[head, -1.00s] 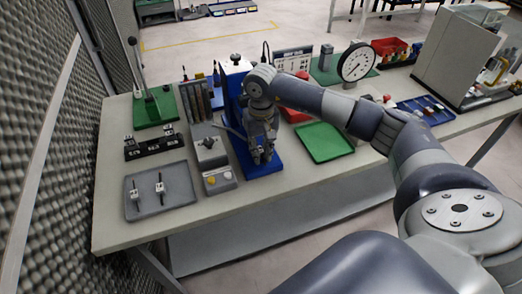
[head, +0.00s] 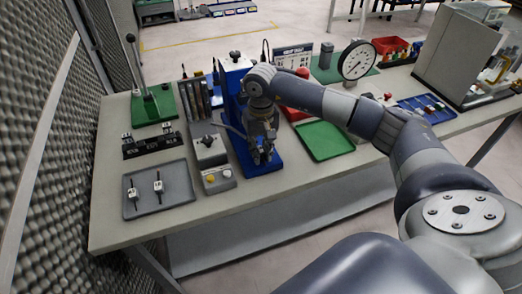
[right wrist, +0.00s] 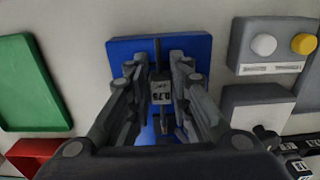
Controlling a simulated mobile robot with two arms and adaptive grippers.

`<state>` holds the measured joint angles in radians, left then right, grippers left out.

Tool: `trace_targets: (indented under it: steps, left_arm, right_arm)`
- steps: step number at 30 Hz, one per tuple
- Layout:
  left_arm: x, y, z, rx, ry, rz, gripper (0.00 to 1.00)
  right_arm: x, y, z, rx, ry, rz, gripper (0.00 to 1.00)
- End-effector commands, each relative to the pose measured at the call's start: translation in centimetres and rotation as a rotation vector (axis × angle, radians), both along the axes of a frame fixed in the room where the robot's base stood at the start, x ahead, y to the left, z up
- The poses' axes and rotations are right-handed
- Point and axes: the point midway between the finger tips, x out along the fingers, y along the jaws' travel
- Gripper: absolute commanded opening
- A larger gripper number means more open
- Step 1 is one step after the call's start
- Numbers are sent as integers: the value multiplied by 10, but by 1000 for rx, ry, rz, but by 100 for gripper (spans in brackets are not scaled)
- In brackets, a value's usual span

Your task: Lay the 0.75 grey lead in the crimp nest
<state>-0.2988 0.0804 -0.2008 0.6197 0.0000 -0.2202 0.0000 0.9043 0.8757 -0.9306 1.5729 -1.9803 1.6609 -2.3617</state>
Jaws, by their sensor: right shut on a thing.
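My right gripper (head: 262,154) is over the blue base (head: 262,168) of the press. The lead lies between the fingers, above the blue base (right wrist: 124,48). The crimp nest is hidden behind the gripper and I cannot make it out, nor whether the lead touches it. My left gripper is not in view.
A button box (head: 217,179) stands just left of the press. A grey tray (head: 182,195) holds two labelled parts. A black block (head: 152,147) with labelled pieces is behind it. A green tray (head: 324,140) lies right of the press. The table's front edge is clear.

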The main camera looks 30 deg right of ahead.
Motion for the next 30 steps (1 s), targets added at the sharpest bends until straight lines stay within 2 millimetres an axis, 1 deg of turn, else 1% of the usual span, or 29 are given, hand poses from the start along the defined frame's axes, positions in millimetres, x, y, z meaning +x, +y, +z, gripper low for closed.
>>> trace_targets:
  steps: [1, 2, 3, 13, 16, 20, 27, 30]
  left_arm:
    - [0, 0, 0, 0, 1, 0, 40]
    - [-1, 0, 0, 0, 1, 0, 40]
    - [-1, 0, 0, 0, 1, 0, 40]
    - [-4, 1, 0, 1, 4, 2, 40]
    - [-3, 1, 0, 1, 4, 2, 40]
    - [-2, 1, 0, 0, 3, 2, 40]
    - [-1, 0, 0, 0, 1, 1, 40]
    - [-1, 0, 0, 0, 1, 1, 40]
  right_arm:
    - [0, 0, 0, 0, -1, 0, 26]
    - [0, 0, 0, 0, -1, 0, 33]
    - [0, 0, 0, 0, 0, 0, 42]
    - [0, 0, 0, 0, 0, 0, 43]
    - [1, 0, 7, 1, -2, 0, 43]
    - [1, 0, 26, 1, -5, 0, 43]
    - [2, 0, 79, 1, -6, 0, 43]
    - [1, 0, 96, 0, -4, 0, 43]
